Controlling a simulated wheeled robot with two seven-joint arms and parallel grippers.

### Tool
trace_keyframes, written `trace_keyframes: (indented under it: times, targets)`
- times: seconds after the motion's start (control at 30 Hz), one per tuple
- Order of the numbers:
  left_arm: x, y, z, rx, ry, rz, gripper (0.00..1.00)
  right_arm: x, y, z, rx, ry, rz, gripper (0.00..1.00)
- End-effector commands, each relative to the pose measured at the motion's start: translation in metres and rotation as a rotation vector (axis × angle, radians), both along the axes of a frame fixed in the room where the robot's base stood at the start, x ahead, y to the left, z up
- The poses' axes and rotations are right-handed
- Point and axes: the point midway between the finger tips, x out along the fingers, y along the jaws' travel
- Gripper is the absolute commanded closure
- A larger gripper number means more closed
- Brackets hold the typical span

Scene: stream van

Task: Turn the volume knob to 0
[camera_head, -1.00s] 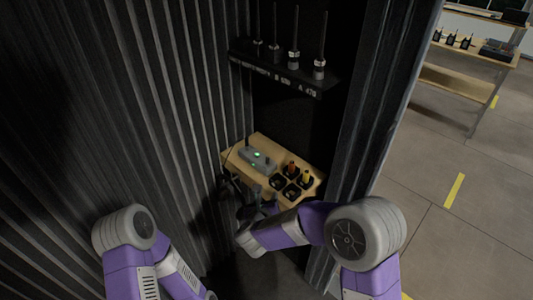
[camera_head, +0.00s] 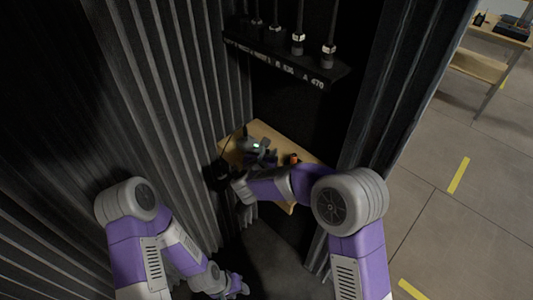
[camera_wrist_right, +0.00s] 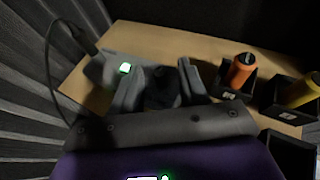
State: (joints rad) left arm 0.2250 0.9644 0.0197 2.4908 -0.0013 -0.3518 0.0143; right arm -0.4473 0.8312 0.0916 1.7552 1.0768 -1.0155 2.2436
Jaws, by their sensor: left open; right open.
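A grey device with a lit green button (camera_wrist_right: 125,68) sits on the small wooden table. In the head view the device (camera_head: 246,145) is partly covered by my right gripper (camera_head: 264,156). In the right wrist view my right gripper (camera_wrist_right: 160,88) is open, its fingers low over the device. A dark round shape (camera_wrist_right: 162,92), possibly the volume knob, shows between the fingers; I cannot tell whether they touch it. No volume marking is readable. My left gripper (camera_head: 238,287) is open and low at the bottom of the head view, away from the table.
A cable (camera_wrist_right: 48,70) runs left of the device. A shelf of microphones (camera_head: 285,65) hangs above. Ribbed dark walls flank the table.

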Motion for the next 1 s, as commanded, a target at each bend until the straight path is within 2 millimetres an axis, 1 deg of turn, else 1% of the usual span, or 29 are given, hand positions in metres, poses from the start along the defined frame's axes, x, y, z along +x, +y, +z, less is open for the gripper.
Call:
trace_keyframes:
  times: [0.23,0.27,0.53,0.77,0.87,1.0]
  targets:
    - [0.0,0.0,0.0,0.0,0.0,0.0,0.57,0.001,-0.001,-0.001,-0.001,0.0,0.0,0.57]
    - [0.0,0.0,0.0,0.0,0.0,0.0,0.57,0.001,-0.001,-0.001,-0.001,0.0,0.0,0.58]
    - [0.0,0.0,0.0,0.0,0.0,0.0,0.57,0.001,0.0,-0.001,-0.001,0.001,0.0,1.0]
    - [0.0,0.0,-0.002,0.0,0.0,0.0,0.57,0.001,-0.001,-0.001,-0.001,0.0,0.006,1.0]
    - [0.0,0.0,-0.007,0.0,0.0,0.0,0.57,0.001,-0.002,-0.002,0.0,0.0,0.022,1.0]
    - [0.0,0.0,-0.021,0.0,0.0,0.0,0.57,0.001,-0.003,-0.004,0.0,-0.001,0.074,1.0]
